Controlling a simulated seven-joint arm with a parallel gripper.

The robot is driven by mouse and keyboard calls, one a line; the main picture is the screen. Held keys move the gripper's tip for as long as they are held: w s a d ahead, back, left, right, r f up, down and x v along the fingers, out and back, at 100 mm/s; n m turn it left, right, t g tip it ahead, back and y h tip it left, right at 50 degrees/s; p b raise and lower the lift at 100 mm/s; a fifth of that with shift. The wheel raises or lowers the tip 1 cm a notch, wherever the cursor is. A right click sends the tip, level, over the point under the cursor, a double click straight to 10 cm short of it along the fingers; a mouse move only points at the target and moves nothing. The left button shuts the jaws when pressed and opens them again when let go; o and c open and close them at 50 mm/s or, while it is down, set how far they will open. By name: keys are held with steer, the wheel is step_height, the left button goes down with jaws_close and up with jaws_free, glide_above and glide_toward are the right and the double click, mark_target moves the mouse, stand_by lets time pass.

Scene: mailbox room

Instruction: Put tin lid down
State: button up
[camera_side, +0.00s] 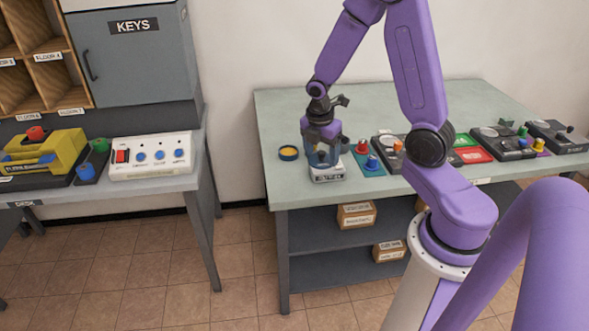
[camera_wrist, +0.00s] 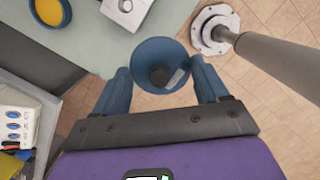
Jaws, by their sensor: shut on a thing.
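My gripper (camera_side: 322,133) hangs upright at the left front of the green-grey table, above or in front of a small white device (camera_side: 327,172).
Several small control boxes (camera_side: 470,155) line the table to the right. Boxes (camera_side: 356,215) sit on the shelf below. A second table at left carries a yellow machine (camera_side: 45,150) and a white button panel (camera_side: 150,153). Bare tabletop (camera_side: 300,110) lies behind my gripper.

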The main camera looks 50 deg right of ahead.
steer(key=w+d+f, duration=0.3)
steer(key=w+f, duration=0.1)
steer(key=w, duration=0.4)
glide_above(295, 173)
steer(key=f, duration=0.4)
steer(key=shift+s+a+f, duration=0.25)
steer(key=shift+s+a, duration=0.1)
steer(key=shift+w+d+f, duration=0.1)
steer(key=shift+w+f, duration=0.15)
steer(key=shift+f, duration=0.1)
steer(key=shift+w+f, duration=0.1)
steer(key=shift+f, duration=1.5)
steer(key=shift+f, duration=0.1)
steer(key=o, duration=0.7)
steer(key=shift+o, duration=0.2)
